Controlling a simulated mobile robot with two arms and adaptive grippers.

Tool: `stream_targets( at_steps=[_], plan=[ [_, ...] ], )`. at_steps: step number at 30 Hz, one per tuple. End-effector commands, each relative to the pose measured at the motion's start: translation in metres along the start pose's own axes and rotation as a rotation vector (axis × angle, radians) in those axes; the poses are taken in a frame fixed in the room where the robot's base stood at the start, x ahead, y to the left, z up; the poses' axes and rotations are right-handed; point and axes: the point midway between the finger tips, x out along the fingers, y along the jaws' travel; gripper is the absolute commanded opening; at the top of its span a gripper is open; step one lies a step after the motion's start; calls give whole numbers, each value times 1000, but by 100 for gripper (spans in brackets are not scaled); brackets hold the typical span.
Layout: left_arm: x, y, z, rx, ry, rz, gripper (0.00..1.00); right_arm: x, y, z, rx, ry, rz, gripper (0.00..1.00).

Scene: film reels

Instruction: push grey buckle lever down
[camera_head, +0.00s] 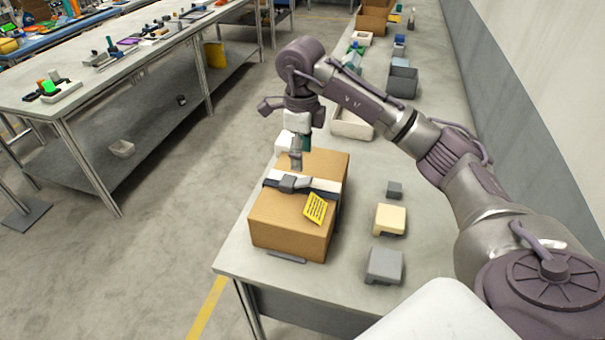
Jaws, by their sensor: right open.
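A brown cardboard box (288,225) stands on the grey table with a strap (322,185) across its top. A grey buckle (290,183) sits on the strap near the box's left side; its lever is too small for me to tell its angle. My right gripper (296,165) points down just behind the buckle, over the box's far left part. It is open and appears empty. I cannot tell whether its fingertips touch the box or the buckle. My left gripper is not in view.
A yellow label (316,208) is on the box. Right of it stand a small dark block (394,190), a cream block (390,219) and a grey block (384,265). A light bin (352,124) stands behind. Open floor lies left of the table (350,285).

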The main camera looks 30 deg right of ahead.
Motion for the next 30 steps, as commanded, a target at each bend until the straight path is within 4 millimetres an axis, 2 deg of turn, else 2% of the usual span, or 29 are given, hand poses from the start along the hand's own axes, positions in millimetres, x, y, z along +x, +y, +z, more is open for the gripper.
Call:
stream_targets(
  at_steps=[3,5,12,16,25,30],
  plan=[
    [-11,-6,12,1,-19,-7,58,25,0,-1,1,4,4,58],
    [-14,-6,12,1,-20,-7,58,37,0,-1,1,3,5,58],
    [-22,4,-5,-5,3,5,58,72,0,0,1,1,3,58],
    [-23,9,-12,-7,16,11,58,80,0,0,1,0,0,58],
    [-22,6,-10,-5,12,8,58,83,0,0,0,-1,0,58],
    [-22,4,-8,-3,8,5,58,82,-1,0,1,-1,0,30]
  ],
)
